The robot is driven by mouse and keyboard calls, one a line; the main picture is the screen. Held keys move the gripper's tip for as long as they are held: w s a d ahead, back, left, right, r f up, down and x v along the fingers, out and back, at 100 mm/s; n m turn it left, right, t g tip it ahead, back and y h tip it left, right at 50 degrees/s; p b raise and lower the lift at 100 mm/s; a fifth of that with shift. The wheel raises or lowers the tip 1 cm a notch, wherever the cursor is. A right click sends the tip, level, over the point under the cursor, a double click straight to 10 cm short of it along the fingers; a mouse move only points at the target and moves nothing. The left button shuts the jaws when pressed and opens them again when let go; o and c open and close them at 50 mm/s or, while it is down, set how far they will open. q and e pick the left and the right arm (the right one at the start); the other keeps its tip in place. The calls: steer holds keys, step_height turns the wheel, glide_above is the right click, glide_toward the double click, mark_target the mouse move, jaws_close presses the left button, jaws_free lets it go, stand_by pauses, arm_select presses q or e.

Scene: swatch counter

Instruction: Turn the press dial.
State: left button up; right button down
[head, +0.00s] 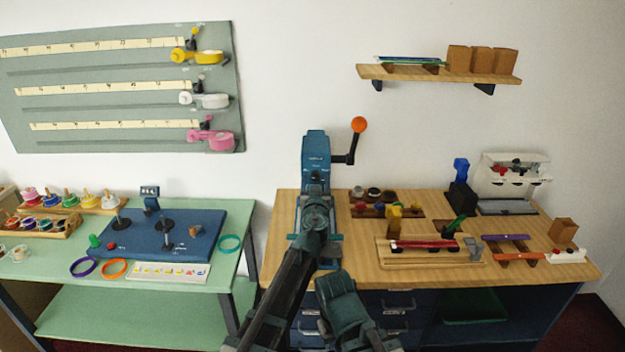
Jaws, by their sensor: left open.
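The blue press (316,145) stands upright at the left end of the wooden bench. Its black crank arm ends in an orange ball (359,125) on the right. My left arm reaches up from the bottom, and my left gripper (316,188) is in front of the lower part of the press. The gripper is open. It covers that part of the press, so I cannot make out the dial or tell whether the fingers touch it.
The wooden bench (284,235) holds racks, a wooden tray (440,263) and a white device (510,175) to the right. A green table (200,275) with a blue board (185,240) and rings stands left, across a gap. A shelf (410,73) hangs above.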

arm_select(q)
steer(key=shift+w, duration=0.3)
steer(key=shift+c, duration=0.3)
jaws_close()
